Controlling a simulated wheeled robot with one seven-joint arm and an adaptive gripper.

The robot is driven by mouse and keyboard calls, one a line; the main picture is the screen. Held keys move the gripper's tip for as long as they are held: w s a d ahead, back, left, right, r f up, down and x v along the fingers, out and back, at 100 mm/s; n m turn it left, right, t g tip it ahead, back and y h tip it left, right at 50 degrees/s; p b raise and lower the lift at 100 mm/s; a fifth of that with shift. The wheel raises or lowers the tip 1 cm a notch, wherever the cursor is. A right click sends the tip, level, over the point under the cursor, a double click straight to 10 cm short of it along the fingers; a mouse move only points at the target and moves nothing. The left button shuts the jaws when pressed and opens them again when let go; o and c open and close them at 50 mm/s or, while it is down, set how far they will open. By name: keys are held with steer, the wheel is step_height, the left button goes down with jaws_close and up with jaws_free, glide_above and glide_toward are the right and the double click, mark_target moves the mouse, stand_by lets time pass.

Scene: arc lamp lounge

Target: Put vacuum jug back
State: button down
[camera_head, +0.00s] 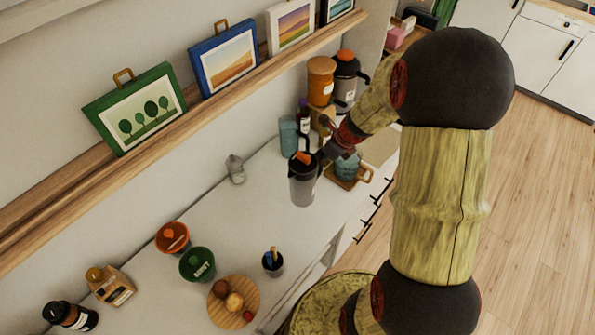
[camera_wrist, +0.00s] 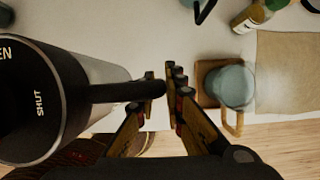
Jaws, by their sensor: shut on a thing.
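The vacuum jug (camera_head: 303,188) has a grey metal body and a dark lid, with orange at its top in the head view. In the wrist view the jug (camera_wrist: 40,95) fills the left side, its black lid marked SHUT. Its black handle reaches right to my gripper (camera_wrist: 168,88). My gripper (camera_head: 326,158) is shut on the handle, to the right of the jug in the head view. The jug is upright or nearly so, over the white counter (camera_head: 215,215). I cannot tell whether its base touches the counter.
A blue-grey mug (camera_head: 347,168) stands on a wooden board just right of my gripper. A teal cup (camera_head: 288,135), bottles, an orange canister (camera_head: 320,82) and another black-lidded jug (camera_head: 345,85) stand behind. The counter left of the jug is mostly clear around a small glass shaker (camera_head: 236,170).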

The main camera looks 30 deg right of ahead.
steer(key=w+f+b, duration=0.3)
steer(key=w+f, duration=0.7)
steer(key=f, duration=0.1)
steer(key=shift+a, duration=0.4)
steer(key=shift+w+f, duration=0.1)
steer(key=shift+f, duration=0.05)
steer(key=c, duration=1.9)
jaws_free()
steer(key=shift+f, duration=0.1)
